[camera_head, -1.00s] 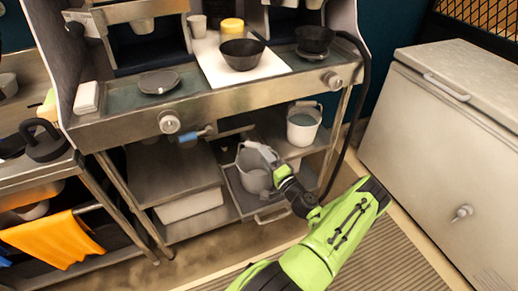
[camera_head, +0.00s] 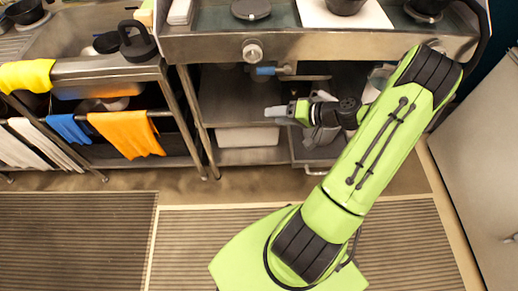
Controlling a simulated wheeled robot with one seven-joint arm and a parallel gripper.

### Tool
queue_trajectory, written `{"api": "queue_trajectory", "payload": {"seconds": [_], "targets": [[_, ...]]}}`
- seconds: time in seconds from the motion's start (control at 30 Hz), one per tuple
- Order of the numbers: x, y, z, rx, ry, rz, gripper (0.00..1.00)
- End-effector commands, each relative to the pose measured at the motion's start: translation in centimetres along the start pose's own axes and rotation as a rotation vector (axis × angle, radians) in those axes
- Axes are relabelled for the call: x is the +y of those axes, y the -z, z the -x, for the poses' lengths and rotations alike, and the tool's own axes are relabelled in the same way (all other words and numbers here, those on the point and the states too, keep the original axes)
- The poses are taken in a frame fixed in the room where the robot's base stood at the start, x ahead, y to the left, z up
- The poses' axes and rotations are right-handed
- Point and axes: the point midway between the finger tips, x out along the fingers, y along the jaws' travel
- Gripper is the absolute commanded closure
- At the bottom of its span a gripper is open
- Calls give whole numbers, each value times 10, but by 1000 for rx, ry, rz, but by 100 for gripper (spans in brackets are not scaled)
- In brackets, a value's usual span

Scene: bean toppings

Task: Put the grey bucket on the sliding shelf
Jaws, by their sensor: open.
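The grey bucket (camera_head: 318,138) appears to stand on the pulled-out sliding shelf (camera_head: 300,152), low under the metal counter. My wrist and forearm cover much of the bucket, so its handle and rim are not clear. My gripper (camera_head: 273,113) points left, above and left of the bucket. It is open, with nothing visible between its fingers.
Another bucket (camera_head: 376,82) is partly hidden behind my arm at the right. A blue-handled valve (camera_head: 268,71) hangs under the counter (camera_head: 310,47). Towels hang on a rail at the left.

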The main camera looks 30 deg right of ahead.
Motion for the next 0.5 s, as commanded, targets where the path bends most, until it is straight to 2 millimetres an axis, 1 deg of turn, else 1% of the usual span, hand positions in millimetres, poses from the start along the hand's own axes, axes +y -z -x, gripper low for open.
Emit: {"api": "queue_trajectory", "payload": {"seconds": [0.03,0.13,0.23,0.3,0.37,0.4,0.47,0.5], "targets": [[-30,-9,-9,-118,-65,87,45],[-76,-33,-14,-302,-209,223,45],[-120,-56,-6,-414,-359,354,45],[-150,-73,6,-451,-456,442,45],[-173,-88,20,-457,-531,508,45],[-188,-98,30,-447,-573,549,45],[-208,-114,49,-419,-624,600,45],[-218,-124,62,-392,-648,626,45]]}}
